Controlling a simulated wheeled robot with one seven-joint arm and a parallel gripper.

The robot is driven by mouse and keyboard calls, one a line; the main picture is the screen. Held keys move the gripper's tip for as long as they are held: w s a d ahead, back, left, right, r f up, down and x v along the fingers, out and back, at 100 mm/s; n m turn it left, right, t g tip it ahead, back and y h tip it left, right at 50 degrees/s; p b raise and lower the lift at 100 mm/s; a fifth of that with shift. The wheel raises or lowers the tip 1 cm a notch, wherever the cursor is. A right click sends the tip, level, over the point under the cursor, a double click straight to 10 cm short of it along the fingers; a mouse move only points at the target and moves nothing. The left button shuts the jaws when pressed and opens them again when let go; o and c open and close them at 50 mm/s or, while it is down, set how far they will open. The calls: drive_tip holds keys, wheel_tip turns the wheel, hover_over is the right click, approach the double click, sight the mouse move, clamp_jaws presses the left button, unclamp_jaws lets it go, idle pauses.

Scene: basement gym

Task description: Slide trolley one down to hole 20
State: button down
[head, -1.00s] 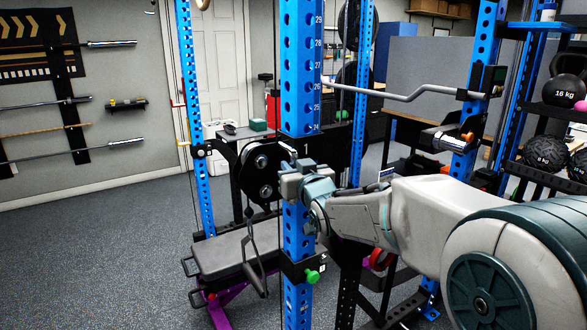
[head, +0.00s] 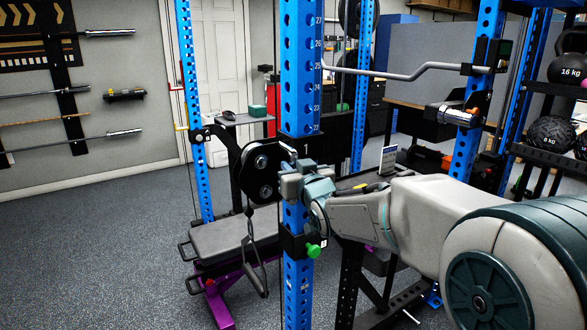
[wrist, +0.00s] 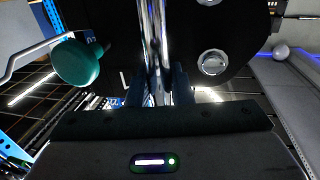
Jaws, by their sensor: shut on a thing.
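Trolley one (head: 328,146) is a black carriage marked "1" on the numbered blue upright (head: 300,60). Number 22 shows just above its top edge. Its black plate with two round pulleys (head: 263,177) stands out to the left, and a cable handle hangs below. My gripper (head: 292,182) is at the trolley's front and hides part of it. In the wrist view my gripper (wrist: 159,90) is shut around an upright chrome bar (wrist: 154,40) beside a dark bolted plate (wrist: 213,30). A green knob (wrist: 77,62) is left of it.
A lower black bracket with a green knob (head: 313,250) sits on the same upright, below the trolley. A bench (head: 232,237) stands left behind it. A bent bar (head: 405,74) crosses at right. A ball rack (head: 550,105) is far right. Floor at left is clear.

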drive_tip(key=c, duration=1.3)
unclamp_jaws()
drive_tip(key=shift+c, duration=0.2)
drive_tip(key=v, duration=1.3)
drive_tip(key=shift+s, duration=0.4)
drive_tip(key=shift+d, duration=0.1)
